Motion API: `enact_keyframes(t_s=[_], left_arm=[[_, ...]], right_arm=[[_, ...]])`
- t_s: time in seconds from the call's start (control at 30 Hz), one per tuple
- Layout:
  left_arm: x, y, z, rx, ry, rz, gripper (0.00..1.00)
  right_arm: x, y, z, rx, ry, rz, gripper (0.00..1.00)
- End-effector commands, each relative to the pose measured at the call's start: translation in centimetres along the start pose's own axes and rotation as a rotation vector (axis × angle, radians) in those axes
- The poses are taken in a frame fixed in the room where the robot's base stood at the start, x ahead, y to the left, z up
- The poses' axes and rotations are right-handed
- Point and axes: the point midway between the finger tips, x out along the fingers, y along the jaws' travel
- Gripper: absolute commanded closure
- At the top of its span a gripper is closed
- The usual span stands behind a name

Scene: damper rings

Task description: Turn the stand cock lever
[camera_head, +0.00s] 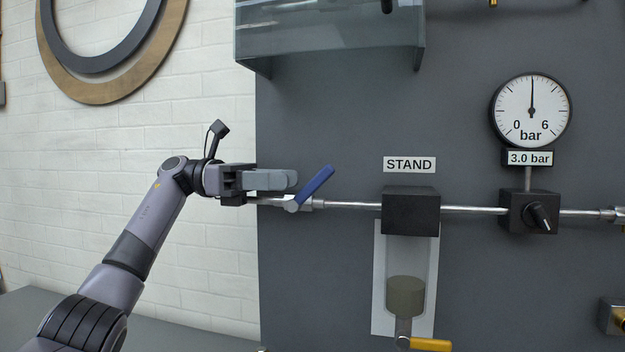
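A blue lever (317,187) sits on a small silver cock on the horizontal pipe and slants up to the right. It is left of the black block (410,211) under the STAND sign (409,164). My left gripper (290,180) points right, its grey fingertips just left of the blue lever. The fingers overlap from this side, so I cannot tell whether they are open or touch the lever. A yellow lever (430,344) lies level on a cock below the stand's cylinder (405,296). My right gripper is not in view.
A pressure gauge (531,110) stands above a black knob block (526,211) on the right, with a 3.0 bar plate. A glassy box (330,40) juts from the panel above my gripper. The grey panel around the lever is otherwise clear.

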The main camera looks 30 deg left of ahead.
Motion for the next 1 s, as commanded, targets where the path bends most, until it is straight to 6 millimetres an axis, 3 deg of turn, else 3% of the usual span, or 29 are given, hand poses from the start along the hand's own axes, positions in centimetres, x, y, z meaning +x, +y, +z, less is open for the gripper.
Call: enact_keyframes(t_s=[0.3,0.67,0.8,1.0], left_arm=[[4.5,0.0,0.0,0.0,0.001,-0.002,0.63],[5.2,0.0,0.0,0.0,0.0,0.001,0.63],[5.2,0.0,0.0,0.0,0.0,0.001,1.0],[5.2,0.0,0.0,0.0,-0.001,0.001,1.0]], right_arm=[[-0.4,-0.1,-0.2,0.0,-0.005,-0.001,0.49],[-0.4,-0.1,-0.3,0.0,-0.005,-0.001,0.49],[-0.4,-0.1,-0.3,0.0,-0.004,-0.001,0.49],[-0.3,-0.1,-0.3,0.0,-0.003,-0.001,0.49]])
